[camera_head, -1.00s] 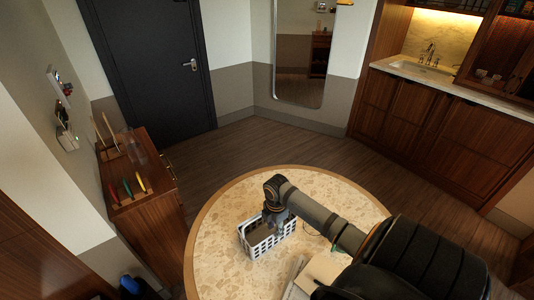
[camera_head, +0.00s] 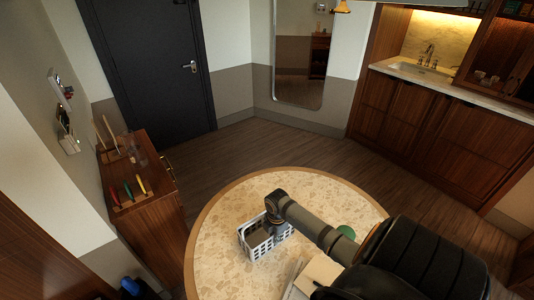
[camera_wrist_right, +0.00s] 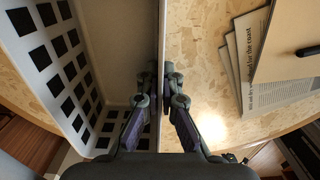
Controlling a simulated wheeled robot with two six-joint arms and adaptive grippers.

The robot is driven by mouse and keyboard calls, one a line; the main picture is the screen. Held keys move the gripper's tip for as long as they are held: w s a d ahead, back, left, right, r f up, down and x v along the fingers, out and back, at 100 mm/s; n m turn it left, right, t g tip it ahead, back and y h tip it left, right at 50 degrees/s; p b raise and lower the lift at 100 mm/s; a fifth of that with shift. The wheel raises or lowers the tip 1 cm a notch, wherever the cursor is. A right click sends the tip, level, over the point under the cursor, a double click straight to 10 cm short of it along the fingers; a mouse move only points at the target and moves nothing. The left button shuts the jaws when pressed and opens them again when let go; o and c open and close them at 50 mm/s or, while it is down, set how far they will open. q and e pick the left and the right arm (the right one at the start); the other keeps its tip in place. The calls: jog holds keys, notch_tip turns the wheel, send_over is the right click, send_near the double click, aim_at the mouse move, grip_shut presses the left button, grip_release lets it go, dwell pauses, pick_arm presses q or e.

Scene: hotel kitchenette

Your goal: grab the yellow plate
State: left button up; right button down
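A slim yellow item (camera_head: 142,185), apparently the yellow plate on edge, stands in a rack on the wooden cabinet at the left. A green item (camera_head: 128,190) and a red item (camera_head: 114,195) stand beside it. My right gripper (camera_wrist_right: 161,88) is far from them, over the round table. Its fingers straddle the rim of a white basket (camera_wrist_right: 88,75) and look closed on that wall. The basket (camera_head: 258,247) sits on the table. My forearm hides part of it in the head view. My left gripper is not in view.
The round table (camera_head: 215,250) carries papers and a folder (camera_head: 323,270) right of the basket. A round green thing (camera_head: 346,232) shows behind my forearm. Open wooden floor (camera_head: 225,150) lies between cabinet, door and table. A sink counter (camera_head: 430,75) stands at the back right.

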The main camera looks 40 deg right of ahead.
jog(key=shift+r, duration=0.1)
jog(key=shift+r, duration=0.3)
notch_tip(320, 180, up, 9)
jog(key=shift+r+b, duration=0.1)
jog(key=shift+b, duration=0.3)
notch_tip(320, 180, down, 2)
jog(key=b, duration=0.2)
jog(key=shift+f+b, duration=0.25)
jog(key=shift+b, duration=0.05)
jog(key=shift+r+p, duration=3.25)
jog(key=shift+r, duration=0.85)
notch_tip(320, 180, down, 8)
jog(key=b, duration=0.6)
jog(key=shift+r, duration=0.1)
jog(key=shift+r, duration=0.1)
